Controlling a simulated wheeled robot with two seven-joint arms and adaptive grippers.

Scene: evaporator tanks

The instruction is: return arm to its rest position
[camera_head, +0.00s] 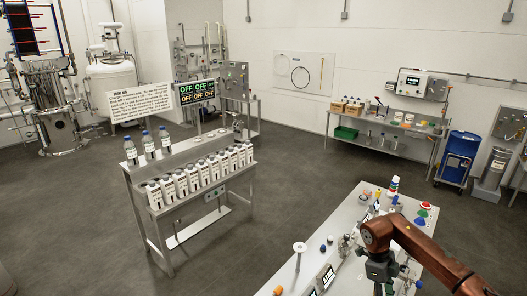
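My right arm, brown-red, comes in from the lower right and bends down at the wrist. Its dark gripper (381,272) points down over the near metal workbench (346,215). The fingertips are small and near the bottom edge, so whether they are open, shut or holding something cannot be made out. My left arm and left gripper are not in view.
The near bench carries coloured knobs or caps, a white post (298,254) and small displays. A metal stand (152,168) with bottles and white cartons stands left of centre. A blue drum (459,157) stands at right. Grey floor lies clear between the stand and bench.

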